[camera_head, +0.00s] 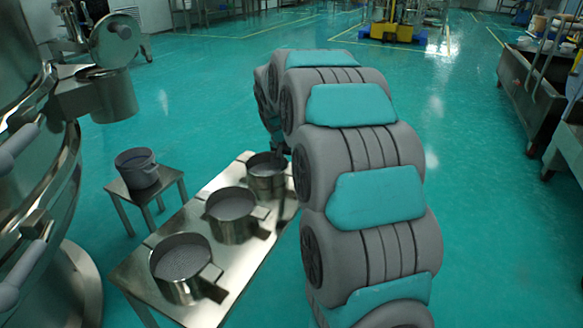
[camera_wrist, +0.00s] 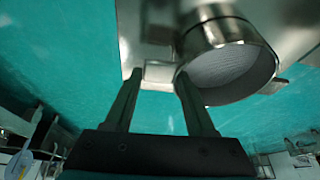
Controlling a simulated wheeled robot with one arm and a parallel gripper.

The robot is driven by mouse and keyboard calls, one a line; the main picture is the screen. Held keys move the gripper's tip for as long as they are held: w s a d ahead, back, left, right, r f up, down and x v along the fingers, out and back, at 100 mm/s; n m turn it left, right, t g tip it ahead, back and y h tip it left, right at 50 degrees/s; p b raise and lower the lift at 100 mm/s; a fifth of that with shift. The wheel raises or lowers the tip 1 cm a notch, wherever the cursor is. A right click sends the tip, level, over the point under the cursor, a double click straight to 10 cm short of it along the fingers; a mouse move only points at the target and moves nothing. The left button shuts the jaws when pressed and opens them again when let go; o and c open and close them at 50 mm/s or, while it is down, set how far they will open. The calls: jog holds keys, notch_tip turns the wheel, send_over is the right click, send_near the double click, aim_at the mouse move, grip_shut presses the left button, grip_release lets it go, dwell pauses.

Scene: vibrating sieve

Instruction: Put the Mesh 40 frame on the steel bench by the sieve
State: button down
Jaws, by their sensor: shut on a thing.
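Three round steel sieve frames with side handles stand in a row on the steel bench (camera_head: 222,292) beside the sieve (camera_head: 40,200): a near frame (camera_head: 182,268), a middle frame (camera_head: 232,214) and a far frame (camera_head: 267,184). No mesh label is readable, so I cannot tell which is Mesh 40. In the wrist view my gripper (camera_wrist: 160,80) is shut on the flat handle of one frame (camera_wrist: 232,88), whose grey mesh shows to the right of the fingers. This looks like the far frame, upright at the bench's far end.
A grey bucket (camera_head: 137,168) stands on a small steel stool (camera_head: 160,190) between the sieve and the bench. A steel trough (camera_head: 528,95) is at the right. A yellow cart (camera_head: 395,30) stands far back. The green floor between is clear.

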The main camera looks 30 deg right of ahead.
jog(key=shift+f, duration=0.15)
jog(key=shift+c, duration=1.2)
grip_release()
jog(key=v, duration=1.2)
jog(key=s+a+f+n+g+y, duration=0.1)
jog(key=s+a+f+n, duration=0.2)
jog(key=s, duration=0.9)
jog(key=s+a+f+n+g+y, duration=0.1)
jog(key=s+a+f, duration=0.4)
jog(key=s, duration=0.8)
jog(key=s+a+f+n+g+y, duration=0.1)
jog(key=s+a+f+n+g, duration=0.2)
jog(key=s+a, duration=0.4)
jog(key=s+f+n, duration=0.1)
jog(key=s+n, duration=0.1)
jog(key=s, duration=0.4)
jog(key=shift+s+f+n, duration=0.15)
jog(key=shift+s+n, duration=0.05)
jog(key=shift+n, duration=0.1)
